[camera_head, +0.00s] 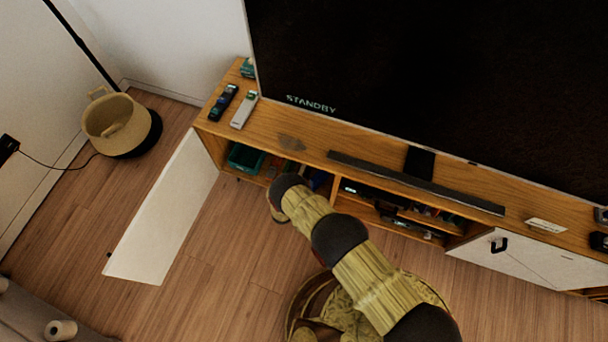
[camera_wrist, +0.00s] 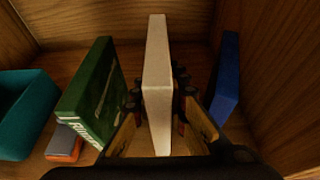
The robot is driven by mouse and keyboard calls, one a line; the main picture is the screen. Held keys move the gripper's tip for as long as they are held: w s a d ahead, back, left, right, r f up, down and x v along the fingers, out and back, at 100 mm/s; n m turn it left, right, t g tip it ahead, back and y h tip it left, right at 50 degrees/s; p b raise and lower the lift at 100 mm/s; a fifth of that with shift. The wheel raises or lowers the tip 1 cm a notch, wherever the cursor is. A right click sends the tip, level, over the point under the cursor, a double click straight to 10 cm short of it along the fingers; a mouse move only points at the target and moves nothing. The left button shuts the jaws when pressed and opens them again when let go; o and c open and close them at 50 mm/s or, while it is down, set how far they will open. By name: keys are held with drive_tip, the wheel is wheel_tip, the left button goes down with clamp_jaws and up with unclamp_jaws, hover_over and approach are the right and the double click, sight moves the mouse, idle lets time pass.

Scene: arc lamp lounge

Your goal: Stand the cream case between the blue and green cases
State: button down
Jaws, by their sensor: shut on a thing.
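In the wrist view my gripper (camera_wrist: 160,115) is shut on the cream case (camera_wrist: 157,70), one finger on each side of it. The cream case is upright, with its narrow edge toward the camera. The green case (camera_wrist: 90,95) stands to its left, leaning somewhat, with a gap between them. The blue case (camera_wrist: 226,78) stands to its right near the compartment's side wall, also with a gap. Whether the cream case's bottom touches the shelf is hidden. In the head view my arm reaches into the cabinet, and its links hide my gripper and most of the cases.
A teal bin (camera_wrist: 24,112) and an orange-and-grey item (camera_wrist: 64,146) lie left of the green case. Wooden walls enclose the compartment. The wooden cabinet (camera_head: 310,150) carries a television (camera_head: 430,70), a soundbar (camera_head: 415,182) and remotes. An opened white door (camera_head: 165,215) extends left over the floor.

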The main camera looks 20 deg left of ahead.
drive_tip(key=shift+f+b, duration=0.3)
drive_tip(key=shift+f, duration=0.8)
drive_tip(key=shift+f, duration=0.1)
drive_tip(key=c, duration=2.1)
unclamp_jaws()
drive_tip(key=shift+o, duration=0.2)
drive_tip(key=shift+s+r, duration=0.25)
drive_tip(key=shift+s, duration=0.05)
drive_tip(key=p+v, duration=0.4)
drive_tip(key=v, duration=0.7)
drive_tip(key=shift+s, duration=0.2)
